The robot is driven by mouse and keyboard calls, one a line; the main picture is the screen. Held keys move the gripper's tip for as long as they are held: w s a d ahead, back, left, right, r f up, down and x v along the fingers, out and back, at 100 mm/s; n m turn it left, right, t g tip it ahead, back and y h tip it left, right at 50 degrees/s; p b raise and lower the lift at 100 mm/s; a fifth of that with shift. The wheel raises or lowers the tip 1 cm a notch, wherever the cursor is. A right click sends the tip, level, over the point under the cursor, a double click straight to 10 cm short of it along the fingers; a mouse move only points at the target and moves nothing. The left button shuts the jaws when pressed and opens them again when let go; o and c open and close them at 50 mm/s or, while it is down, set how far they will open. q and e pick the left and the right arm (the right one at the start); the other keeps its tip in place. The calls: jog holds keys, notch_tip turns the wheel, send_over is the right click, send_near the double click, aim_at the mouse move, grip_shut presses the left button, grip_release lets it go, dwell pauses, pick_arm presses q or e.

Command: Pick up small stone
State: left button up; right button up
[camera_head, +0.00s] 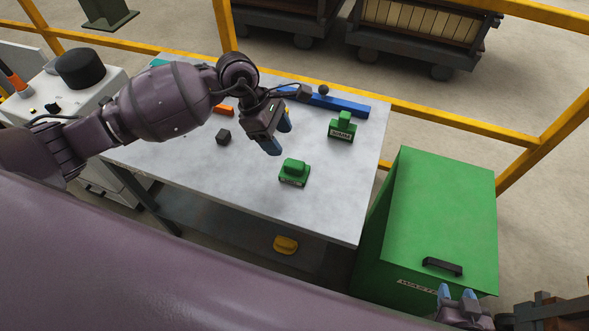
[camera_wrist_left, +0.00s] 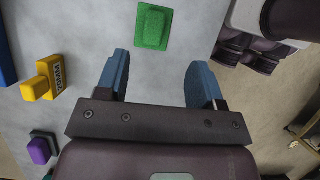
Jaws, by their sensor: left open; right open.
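I cannot tell for sure which thing is the small stone. A small dark cube (camera_head: 223,136) lies on the grey table (camera_head: 190,165), left of my left gripper (camera_head: 278,135). A small dark ball (camera_head: 323,90) shows by the blue bar at the back. My left gripper is open and empty above the table; its two blue fingers also show in the left wrist view (camera_wrist_left: 160,80). A green block (camera_head: 294,172) lies just in front of it, and a green block (camera_wrist_left: 153,27) shows beyond the fingers in the wrist view. My right gripper (camera_head: 457,294) is open at the lower right.
A labelled green block (camera_head: 342,127) and a long blue bar (camera_head: 338,104) lie on the table. An orange piece (camera_head: 224,110) is partly behind my arm. A green waste bin (camera_head: 440,205) stands right of the table. A yellow rail (camera_head: 450,115) runs behind. A yellow object (camera_head: 285,244) lies below the tabletop.

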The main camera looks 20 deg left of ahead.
aim_at(294, 163)
pick_arm(q)
jog(key=shift+y, duration=0.4)
jog(key=x, duration=0.5)
jog(key=shift+w+a+f, duration=0.2)
jog(key=shift+a+f, duration=0.15)
jog(key=x, duration=0.4)
jog(key=shift+w+d+p, duration=0.2)
jog(key=shift+d+p, duration=0.15)
jog(key=shift+p, duration=0.05)
jog(key=shift+d+f, duration=0.1)
jog(key=shift+f, duration=0.4)
grip_shut()
notch_tip(294, 163, up, 20)
jog(key=shift+b, duration=0.3)
